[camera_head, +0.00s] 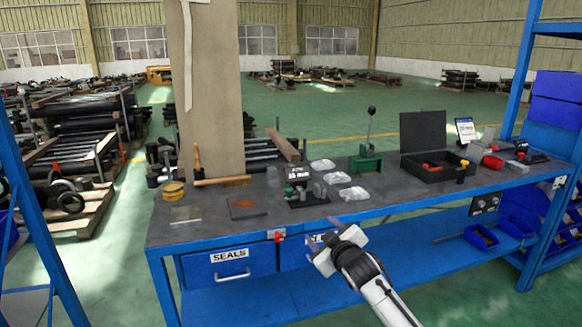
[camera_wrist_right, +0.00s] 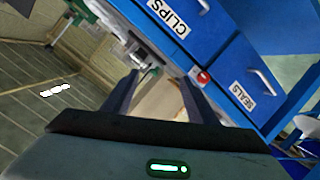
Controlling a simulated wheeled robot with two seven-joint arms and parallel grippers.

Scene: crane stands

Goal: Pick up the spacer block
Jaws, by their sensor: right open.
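My right gripper (camera_head: 323,234) is in front of the bench's front edge, near the drawers. In the right wrist view its two fingers (camera_wrist_right: 159,76) are apart with nothing held between them. A small dark fixture (camera_head: 302,197) with grey metal pieces stands on the bench top beyond the gripper. A small grey block (camera_head: 320,189) shows at its right side; I cannot tell for sure whether it is the spacer block. The gripper is apart from these pieces. My left gripper is not in view.
The blue bench (camera_head: 215,222) has drawers below its dark top. A blue upright (camera_head: 36,215) stands at left.

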